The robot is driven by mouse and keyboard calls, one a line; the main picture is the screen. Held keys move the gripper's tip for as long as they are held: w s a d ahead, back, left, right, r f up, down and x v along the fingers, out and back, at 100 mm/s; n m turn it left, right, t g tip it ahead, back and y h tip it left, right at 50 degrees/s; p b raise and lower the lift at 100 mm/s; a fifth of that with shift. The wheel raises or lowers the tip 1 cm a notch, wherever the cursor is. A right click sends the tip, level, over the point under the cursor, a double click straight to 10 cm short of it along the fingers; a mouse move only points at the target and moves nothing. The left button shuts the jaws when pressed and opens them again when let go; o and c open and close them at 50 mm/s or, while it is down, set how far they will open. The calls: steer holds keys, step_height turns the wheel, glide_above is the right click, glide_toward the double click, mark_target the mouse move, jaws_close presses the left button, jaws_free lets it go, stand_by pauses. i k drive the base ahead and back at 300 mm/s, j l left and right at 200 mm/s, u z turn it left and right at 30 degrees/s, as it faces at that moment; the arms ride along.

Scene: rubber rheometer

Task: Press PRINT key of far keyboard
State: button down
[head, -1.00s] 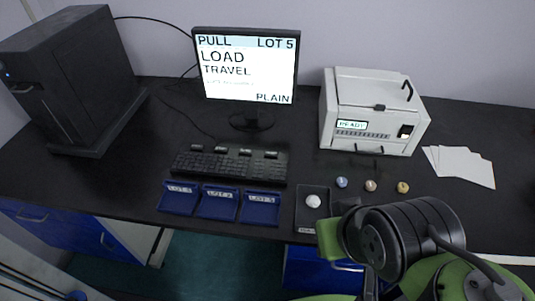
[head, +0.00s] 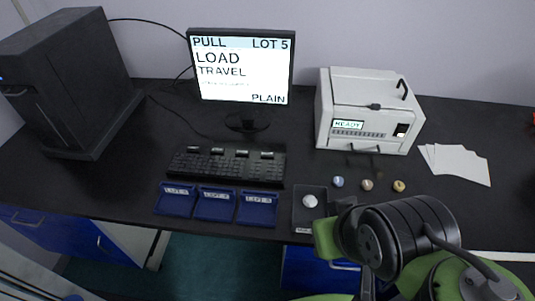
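The black keyboard (head: 226,178) lies on the dark bench in front of the monitor. It is the only keyboard in view. Several raised labelled keys stand along its back edge; their lettering is too small to read, so I cannot tell which is PRINT. The monitor (head: 241,68) reads PULL, LOT 5, LOAD, TRAVEL and PLAIN. My arm is folded at the lower right, apart from the keyboard. My gripper (head: 344,205) shows only as a dark part at the arm's left side, mostly hidden by the arm links; its fingers cannot be made out.
Three blue trays (head: 215,207) line the bench front, beside a dark tray (head: 297,212) holding a whitish lump (head: 310,201). Three small pieces (head: 367,185) lie before the white READY machine (head: 365,112). White sheets (head: 457,164) lie right; a black tower (head: 72,82) stands left.

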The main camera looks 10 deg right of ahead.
mark_target(263, 154)
steer(key=i+j+u, duration=0.15)
steer(key=j+u, duration=0.25)
steer(key=i+j+u, duration=0.35)
steer(key=k+j, duration=0.1)
